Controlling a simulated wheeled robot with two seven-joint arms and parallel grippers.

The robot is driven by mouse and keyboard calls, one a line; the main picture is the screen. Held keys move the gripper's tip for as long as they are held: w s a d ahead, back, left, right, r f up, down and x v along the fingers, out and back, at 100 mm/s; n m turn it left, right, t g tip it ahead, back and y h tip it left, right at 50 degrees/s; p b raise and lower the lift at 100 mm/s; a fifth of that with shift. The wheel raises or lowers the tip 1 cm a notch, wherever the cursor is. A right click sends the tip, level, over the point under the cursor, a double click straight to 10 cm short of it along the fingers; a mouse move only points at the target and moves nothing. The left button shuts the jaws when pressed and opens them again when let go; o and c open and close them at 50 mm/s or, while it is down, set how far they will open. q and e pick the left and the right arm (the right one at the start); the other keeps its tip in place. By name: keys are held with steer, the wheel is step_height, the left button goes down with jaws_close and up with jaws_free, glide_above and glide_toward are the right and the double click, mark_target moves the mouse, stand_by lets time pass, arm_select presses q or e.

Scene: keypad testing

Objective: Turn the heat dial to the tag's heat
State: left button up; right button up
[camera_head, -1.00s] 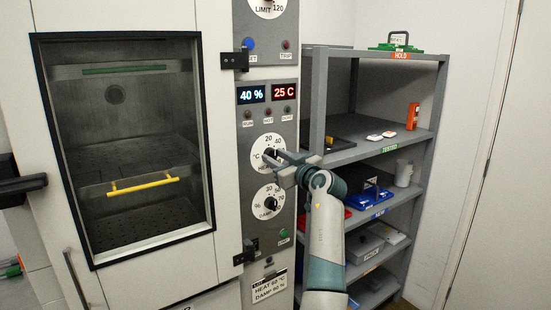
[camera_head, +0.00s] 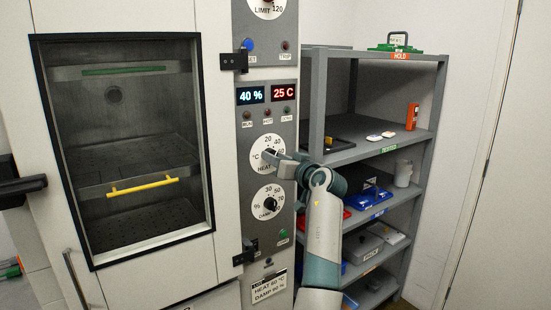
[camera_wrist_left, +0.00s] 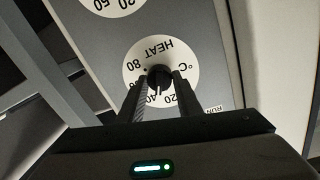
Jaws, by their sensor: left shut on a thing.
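The heat dial (camera_head: 257,146) is a white round scale on the grey control panel, above the damp dial (camera_head: 266,200). My left gripper (camera_head: 270,155) is at the heat dial and covers part of its scale. In the left wrist view the scale is upside down, and the gripper's two fingers (camera_wrist_left: 159,80) are shut on the black heat knob (camera_wrist_left: 159,74). One finger hides the scale between 40 and 80. The tag (camera_head: 269,286) low on the panel appears to read HEAT 60 °C; its damp line is small. My right gripper is not in view.
The red display (camera_head: 284,92) reads 25 C and the blue one (camera_head: 250,95) 40 %. A chamber window with a yellow handle (camera_head: 143,184) is at left. A grey shelf rack (camera_head: 313,100) with several items stands close to the right of the panel.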

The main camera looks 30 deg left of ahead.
arm_select(q)
steer(key=m+p, duration=0.1)
steer(key=m, duration=0.1)
steer(key=m+p, duration=0.1)
steer(key=m, duration=0.2)
steer(key=m+p, duration=0.2)
steer(key=shift+w+r+m+g, duration=0.1)
steer(key=shift+r+m+g, duration=0.3)
steer(key=m+p, duration=0.2)
steer(key=m, duration=0.2)
steer(key=shift+f, duration=0.15)
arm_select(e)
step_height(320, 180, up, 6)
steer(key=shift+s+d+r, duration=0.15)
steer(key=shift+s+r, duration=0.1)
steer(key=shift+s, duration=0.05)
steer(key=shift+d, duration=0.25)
arm_select(q)
steer(key=o, duration=1)
steer(key=shift+o, duration=0.2)
steer(key=shift+w+f, duration=0.1)
steer(key=shift+f, duration=0.05)
steer(key=shift+d, duration=0.15)
